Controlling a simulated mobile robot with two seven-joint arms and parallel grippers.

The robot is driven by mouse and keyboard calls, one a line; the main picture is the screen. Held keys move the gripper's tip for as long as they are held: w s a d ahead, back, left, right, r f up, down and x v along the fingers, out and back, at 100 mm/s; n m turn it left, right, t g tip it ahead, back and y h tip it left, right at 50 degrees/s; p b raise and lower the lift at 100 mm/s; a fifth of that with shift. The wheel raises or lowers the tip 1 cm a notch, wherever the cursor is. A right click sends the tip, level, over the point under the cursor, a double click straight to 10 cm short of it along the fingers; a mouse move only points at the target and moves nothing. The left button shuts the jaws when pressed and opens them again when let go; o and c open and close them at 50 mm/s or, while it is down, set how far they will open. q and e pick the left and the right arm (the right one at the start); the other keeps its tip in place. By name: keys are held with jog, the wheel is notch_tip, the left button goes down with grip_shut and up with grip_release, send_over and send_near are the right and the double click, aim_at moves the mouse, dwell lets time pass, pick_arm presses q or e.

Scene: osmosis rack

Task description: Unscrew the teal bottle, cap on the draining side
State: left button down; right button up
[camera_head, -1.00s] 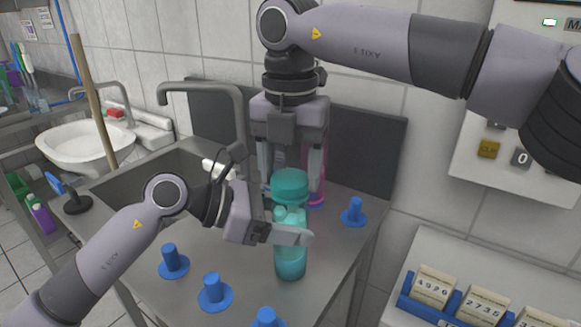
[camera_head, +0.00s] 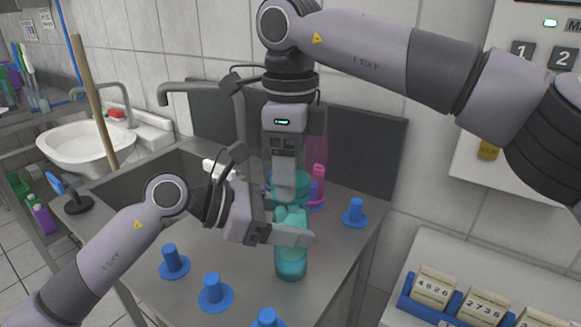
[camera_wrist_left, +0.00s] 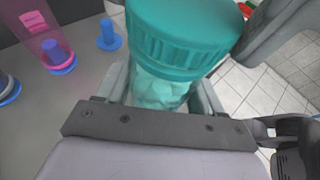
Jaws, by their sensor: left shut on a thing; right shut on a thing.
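The teal bottle (camera_head: 291,262) stands upright above the steel counter, with my left gripper (camera_head: 291,229) shut around its body. Its ribbed teal cap (camera_head: 304,187) sits on top of the bottle and also shows large in the left wrist view (camera_wrist_left: 185,38). My right gripper (camera_head: 287,188) points down from above and is shut on the cap, one finger covering the cap's front. I cannot tell how loose the cap is. The bottle's translucent body (camera_wrist_left: 160,92) shows between my left fingers in the wrist view.
Several blue pegs, such as one at the right (camera_head: 354,213) and one at the front (camera_head: 214,292), stand on the counter (camera_head: 225,255). A pink bottle (camera_head: 319,178) stands behind the right gripper. The sink basin (camera_head: 150,188) and a tap (camera_head: 205,88) lie left.

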jog(key=n, duration=0.9)
jog(key=shift+n, duration=0.4)
jog(key=n, duration=0.4)
jog(key=shift+n, duration=0.4)
jog(key=n, duration=0.3)
jog(key=shift+n, duration=0.3)
jog(key=shift+r, duration=0.2)
jog(key=shift+r, duration=0.95)
